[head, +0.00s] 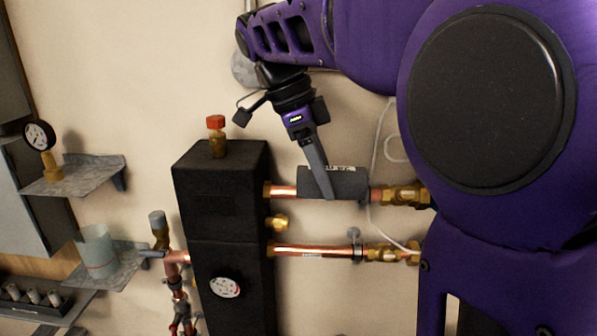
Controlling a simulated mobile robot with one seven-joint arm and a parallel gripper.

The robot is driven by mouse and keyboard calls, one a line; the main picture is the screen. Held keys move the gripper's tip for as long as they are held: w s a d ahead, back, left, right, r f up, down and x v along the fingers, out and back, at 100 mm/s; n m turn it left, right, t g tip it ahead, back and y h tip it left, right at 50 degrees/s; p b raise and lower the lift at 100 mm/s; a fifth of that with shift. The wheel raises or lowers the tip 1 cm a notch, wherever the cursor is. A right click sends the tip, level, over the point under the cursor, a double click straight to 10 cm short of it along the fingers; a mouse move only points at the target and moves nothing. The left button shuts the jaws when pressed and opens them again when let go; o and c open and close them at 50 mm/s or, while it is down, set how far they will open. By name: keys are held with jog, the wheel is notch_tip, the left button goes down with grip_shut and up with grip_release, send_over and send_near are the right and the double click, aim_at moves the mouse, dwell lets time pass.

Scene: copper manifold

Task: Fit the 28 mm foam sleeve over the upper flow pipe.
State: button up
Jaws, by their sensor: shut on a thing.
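The dark grey foam sleeve (350,184) lies along the upper flow pipe (284,190) in the head view. Bare copper shows to the left of the sleeve, and a short reddish bit shows at its right end, before the brass valve (403,195). My gripper (325,188) comes down from above and is shut on the sleeve near its left half. One finger shows in front of the sleeve; the other is hidden. I cannot tell whether the sleeve is fully seated around the pipe.
A tall black block (222,215) stands left of the pipes, with a red-capped fitting (216,135) on top. A lower copper pipe (320,251) runs below. A thin white cable (376,150) hangs close to the sleeve's right end. Shelves (90,173) are at the left.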

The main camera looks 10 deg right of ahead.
jog(key=shift+w+d+f+p, duration=0.3)
jog(key=shift+w+p, duration=0.25)
jog(key=shift+w, duration=0.9)
jog(key=shift+w+d+f+p, duration=0.3)
jog(key=shift+w+p, duration=0.3)
jog(key=shift+w, duration=0.8)
jog(key=shift+w+d+f+p, duration=0.3)
jog(key=shift+w+p, duration=0.25)
jog(key=shift+w, duration=0.9)
jog(key=shift+w+f+b, duration=0.1)
jog(key=shift+f+b, duration=1.65)
jog(key=shift+f, duration=0.8)
jog(key=shift+f, duration=0.2)
jog(key=o, duration=1.4)
